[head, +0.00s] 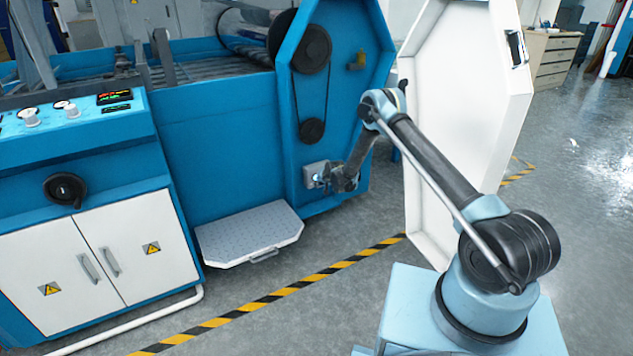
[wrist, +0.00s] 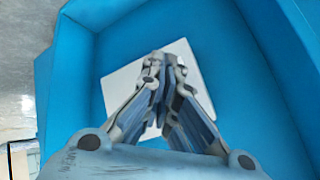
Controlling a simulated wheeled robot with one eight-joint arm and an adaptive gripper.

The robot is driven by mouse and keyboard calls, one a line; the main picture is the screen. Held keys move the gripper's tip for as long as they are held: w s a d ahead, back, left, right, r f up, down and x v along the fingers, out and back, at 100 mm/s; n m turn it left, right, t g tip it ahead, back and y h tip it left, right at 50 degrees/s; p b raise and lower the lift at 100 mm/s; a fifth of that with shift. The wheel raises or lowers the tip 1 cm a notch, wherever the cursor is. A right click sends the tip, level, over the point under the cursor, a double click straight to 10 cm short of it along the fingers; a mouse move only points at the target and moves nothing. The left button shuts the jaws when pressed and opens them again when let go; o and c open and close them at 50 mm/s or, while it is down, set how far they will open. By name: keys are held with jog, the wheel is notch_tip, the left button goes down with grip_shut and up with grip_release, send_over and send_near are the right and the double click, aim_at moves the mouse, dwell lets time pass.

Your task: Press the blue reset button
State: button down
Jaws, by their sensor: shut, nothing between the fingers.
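A small light grey box (head: 312,170) is fixed low inside the open blue machine housing in the head view. A bluish spot shows on its front beside my fingertips; I cannot tell whether it is the reset button or part of my gripper. My gripper (head: 324,181) is shut and empty, right at the front of the box. In the wrist view the box is a pale plate (wrist: 122,85), and the shut fingers (wrist: 163,62) lie across its middle and hide what is there. I cannot tell whether the fingertips touch the button.
A white door panel (head: 450,110) stands open to the right of the housing, close to my arm. Pulleys and a belt (head: 311,130) sit above the box. A grey step (head: 250,232) lies on the floor to the left, near a yellow-black floor stripe (head: 300,283).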

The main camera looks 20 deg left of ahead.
jog(key=shift+w+a, duration=0.45)
jog(key=shift+a, duration=0.1)
dwell(0.9)
jog(key=shift+s+d, duration=0.55)
jog(key=shift+d, duration=0.1)
dwell(0.4)
jog(key=shift+s+d, duration=1.65)
jog(key=shift+d, duration=0.25)
